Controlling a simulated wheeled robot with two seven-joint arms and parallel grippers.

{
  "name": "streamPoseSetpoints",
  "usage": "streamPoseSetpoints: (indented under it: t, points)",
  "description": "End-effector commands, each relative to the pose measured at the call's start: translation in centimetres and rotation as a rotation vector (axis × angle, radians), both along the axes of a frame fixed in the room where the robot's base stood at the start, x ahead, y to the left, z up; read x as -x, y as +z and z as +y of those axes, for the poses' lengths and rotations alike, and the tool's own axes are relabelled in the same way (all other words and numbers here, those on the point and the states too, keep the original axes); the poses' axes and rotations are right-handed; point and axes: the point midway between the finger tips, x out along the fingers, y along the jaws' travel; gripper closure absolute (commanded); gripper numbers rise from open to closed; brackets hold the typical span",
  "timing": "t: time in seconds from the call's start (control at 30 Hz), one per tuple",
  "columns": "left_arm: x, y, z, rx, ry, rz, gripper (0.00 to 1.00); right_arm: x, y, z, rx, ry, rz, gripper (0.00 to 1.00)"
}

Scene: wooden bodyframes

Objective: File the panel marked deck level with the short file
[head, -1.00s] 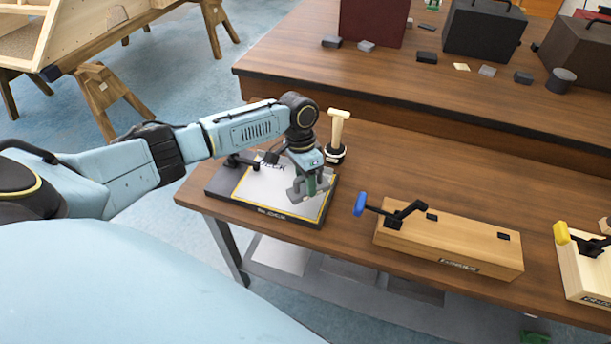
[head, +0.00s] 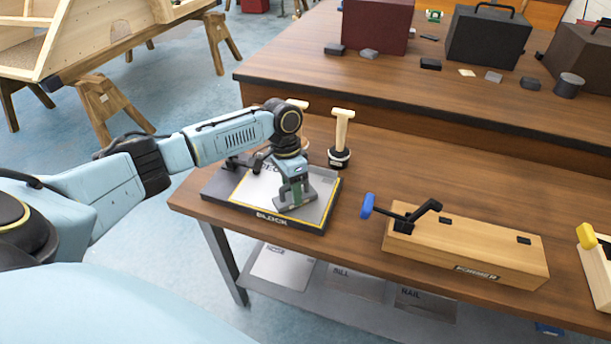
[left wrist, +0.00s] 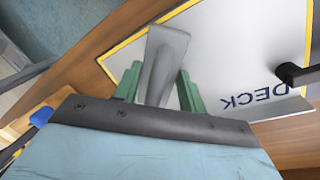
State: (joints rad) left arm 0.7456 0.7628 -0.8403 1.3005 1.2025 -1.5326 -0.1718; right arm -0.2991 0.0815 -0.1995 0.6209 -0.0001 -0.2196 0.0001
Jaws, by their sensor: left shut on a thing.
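The pale panel marked DECK (head: 250,188) lies flat on a dark board labelled BLOCK (head: 272,217), under a black clamp at its left. The panel also shows in the left wrist view (left wrist: 228,45), its lettering upside down. My left gripper (head: 297,194) is over the panel's right front part and hides some of it. In the left wrist view, its green fingers (left wrist: 158,88) are shut on a grey, flat-faced file (left wrist: 165,58). The file is low over the panel; I cannot tell whether it touches. My right gripper is not in view.
A wooden-handled tool (head: 341,140) stands in a round black holder behind the board. A wooden block labelled FORMER (head: 465,248), with a blue-handled clamp, lies to the right. Dark boxes (head: 484,32) stand on the raised back bench. Labelled sheets lie on the shelf below.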

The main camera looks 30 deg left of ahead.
Motion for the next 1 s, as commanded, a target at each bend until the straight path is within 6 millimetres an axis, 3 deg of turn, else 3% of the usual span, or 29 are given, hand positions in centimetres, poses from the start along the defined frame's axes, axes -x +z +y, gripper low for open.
streamPoseSetpoints:
  t: [0.03, 0.57, 1.0]
  points:
    - [0.0, -0.2, 0.4, -0.001, 0.0, 0.0, 0.88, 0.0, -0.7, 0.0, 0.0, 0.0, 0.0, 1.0]
    - [-0.5, -0.1, -4.7, 0.0, -0.008, -0.002, 0.88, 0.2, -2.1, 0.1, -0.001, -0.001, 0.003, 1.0]
    - [-0.1, 0.1, -0.4, -0.001, 0.001, 0.002, 0.88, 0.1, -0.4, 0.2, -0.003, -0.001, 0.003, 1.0]
